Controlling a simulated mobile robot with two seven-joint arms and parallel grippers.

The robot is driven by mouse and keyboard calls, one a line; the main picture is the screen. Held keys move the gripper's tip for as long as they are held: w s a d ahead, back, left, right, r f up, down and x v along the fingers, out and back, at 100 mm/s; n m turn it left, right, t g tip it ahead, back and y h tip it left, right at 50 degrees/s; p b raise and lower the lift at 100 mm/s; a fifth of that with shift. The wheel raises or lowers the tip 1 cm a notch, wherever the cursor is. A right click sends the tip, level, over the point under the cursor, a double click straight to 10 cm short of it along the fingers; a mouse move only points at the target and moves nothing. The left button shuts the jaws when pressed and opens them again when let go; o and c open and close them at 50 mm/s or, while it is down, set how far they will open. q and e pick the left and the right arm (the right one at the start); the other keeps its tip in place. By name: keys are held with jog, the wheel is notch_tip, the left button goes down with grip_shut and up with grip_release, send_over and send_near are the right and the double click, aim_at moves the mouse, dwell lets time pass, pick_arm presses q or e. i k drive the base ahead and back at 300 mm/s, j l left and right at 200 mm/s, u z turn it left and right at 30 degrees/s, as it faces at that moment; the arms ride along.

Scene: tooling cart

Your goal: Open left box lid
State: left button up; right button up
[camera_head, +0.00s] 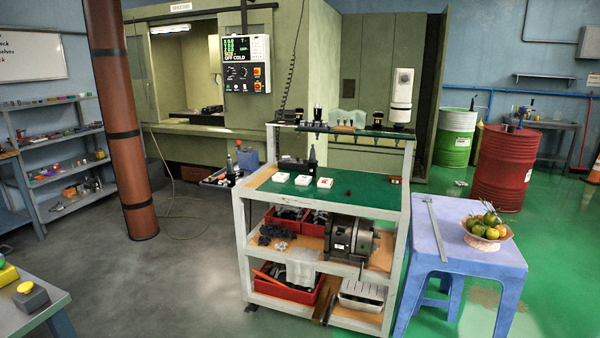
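Three small white boxes with red marks sit in a row on the green top of the tooling cart (350,190). The left box (280,177) stands near the cart's left side, with the middle box (303,180) and the right box (324,183) beside it. The boxes are apart from each other. They are too small in this view to tell how their lids stand. Neither of my grippers is in view.
A black tool holder (312,158) stands behind the boxes, below the tool rack (355,131). The right part of the cart top is mostly clear. A blue table (455,262) with a fruit bowl (485,241) stands right of the cart.

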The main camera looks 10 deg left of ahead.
aim_at(286, 178)
jog(key=i+j, duration=0.2)
jog(key=i, duration=0.6)
jog(key=i+j+u, duration=0.1)
jog(key=i, duration=0.75)
jog(key=i+j, duration=0.25)
jog(key=i, duration=0.55)
